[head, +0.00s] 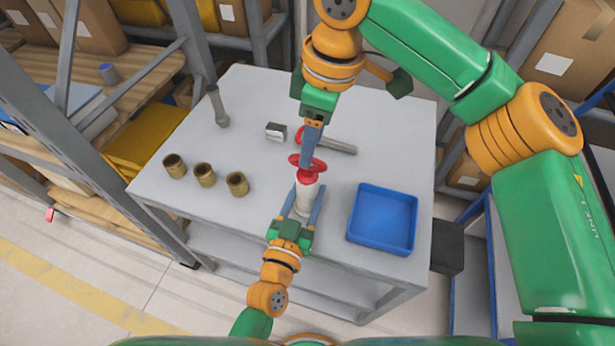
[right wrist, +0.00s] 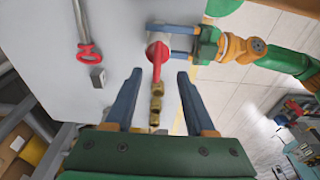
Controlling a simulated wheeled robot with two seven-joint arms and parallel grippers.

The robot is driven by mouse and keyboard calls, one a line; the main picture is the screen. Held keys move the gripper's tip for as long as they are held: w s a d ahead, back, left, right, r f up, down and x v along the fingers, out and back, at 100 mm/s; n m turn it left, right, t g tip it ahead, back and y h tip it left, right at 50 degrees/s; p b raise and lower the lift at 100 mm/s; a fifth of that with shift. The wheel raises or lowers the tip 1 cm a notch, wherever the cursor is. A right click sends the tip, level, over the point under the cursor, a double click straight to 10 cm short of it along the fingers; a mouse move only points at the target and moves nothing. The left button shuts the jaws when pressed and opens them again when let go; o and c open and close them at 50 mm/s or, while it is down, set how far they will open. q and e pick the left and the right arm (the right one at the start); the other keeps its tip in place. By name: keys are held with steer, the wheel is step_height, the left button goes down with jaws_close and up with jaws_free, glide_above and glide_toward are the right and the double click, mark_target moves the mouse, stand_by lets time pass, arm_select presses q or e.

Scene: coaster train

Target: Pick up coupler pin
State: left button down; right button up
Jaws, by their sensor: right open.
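The coupler pin, a grey rod (head: 335,145) with a red ring handle, lies on the table. It also shows at the upper left of the right wrist view (right wrist: 86,49). My right gripper (head: 309,165) is open with its fingers pointing down, partly in front of the pin's ring end in the head view. The right wrist view shows nothing held between its fingers (right wrist: 158,80). My left gripper (head: 302,200) is shut on a white bottle (head: 305,197) with a red top. The bottle's red top also shows in the right wrist view (right wrist: 157,52).
A blue tray (head: 383,219) sits at the table's right front. Three brass bushings (head: 205,175) stand at the left. A grey rod-like piece (head: 218,106) and a small grey block (head: 276,131) are farther back. The table's (head: 395,120) back right is clear.

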mark_target(308, 184)
steer(key=f, duration=0.5)
steer(key=shift+w+a+f, duration=0.35)
steer(key=shift+a+f, duration=0.05)
jaws_close()
stand_by(0.9)
